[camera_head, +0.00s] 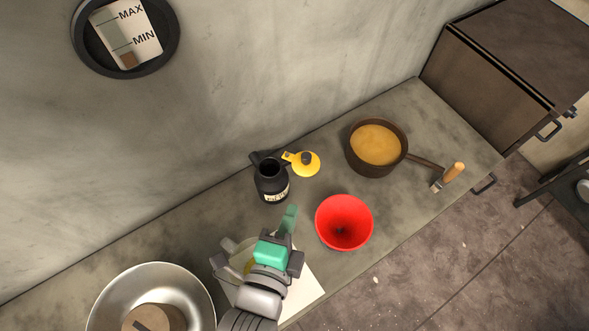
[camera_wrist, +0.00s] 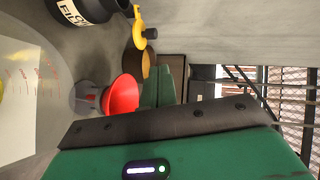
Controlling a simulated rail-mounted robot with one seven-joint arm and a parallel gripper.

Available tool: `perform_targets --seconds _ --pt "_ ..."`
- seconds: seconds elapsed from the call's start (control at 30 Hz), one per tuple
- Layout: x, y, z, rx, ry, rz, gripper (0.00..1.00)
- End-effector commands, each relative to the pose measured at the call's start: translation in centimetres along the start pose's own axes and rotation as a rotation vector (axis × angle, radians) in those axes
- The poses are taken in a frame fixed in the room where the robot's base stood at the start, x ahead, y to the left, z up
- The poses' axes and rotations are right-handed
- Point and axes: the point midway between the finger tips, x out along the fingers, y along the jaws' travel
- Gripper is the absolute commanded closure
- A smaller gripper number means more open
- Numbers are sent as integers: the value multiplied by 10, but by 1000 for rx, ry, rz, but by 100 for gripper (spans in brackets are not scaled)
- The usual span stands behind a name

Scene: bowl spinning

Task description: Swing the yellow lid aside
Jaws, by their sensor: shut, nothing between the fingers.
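The yellow lid (camera_head: 307,165) lies out to the right of the black jug (camera_head: 270,182), with its narrow yellow tab toward the jug's top. The jug stands upright and its dark mouth is uncovered. In the wrist view the lid (camera_wrist: 138,28) sticks out beside the jug (camera_wrist: 90,8), which is cut off by the picture's edge. I cannot tell whether the tab is joined to the jug. My gripper (camera_head: 290,217) has green fingers and is shut and empty. It appears below the jug and lid in the head view, apart from both.
A red funnel (camera_head: 345,215) is right of my gripper. A brown pot (camera_head: 365,172) of orange liquid stands behind it, with a wooden-handled tool (camera_head: 454,172) beyond. A clear measuring container (camera_wrist: 30,95) is close to my gripper. A metal bowl (camera_head: 110,300) is at lower left.

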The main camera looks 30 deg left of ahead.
Motion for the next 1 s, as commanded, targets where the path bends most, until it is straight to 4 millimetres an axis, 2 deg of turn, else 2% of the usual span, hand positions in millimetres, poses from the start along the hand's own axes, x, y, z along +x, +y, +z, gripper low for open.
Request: perform_targets --seconds 0.03,0.1,0.23,0.33,0.47,0.8,1.0 --pt "-7 12 6 49 -11 33 100" --pt "-12 23 11 97 -17 56 100" --pt "-12 27 13 116 -19 62 100" --pt "-6 27 13 114 -19 59 100" --pt "17 28 14 113 -20 58 100" --pt "91 33 15 113 -18 58 100" --pt "118 25 14 113 -19 59 100"
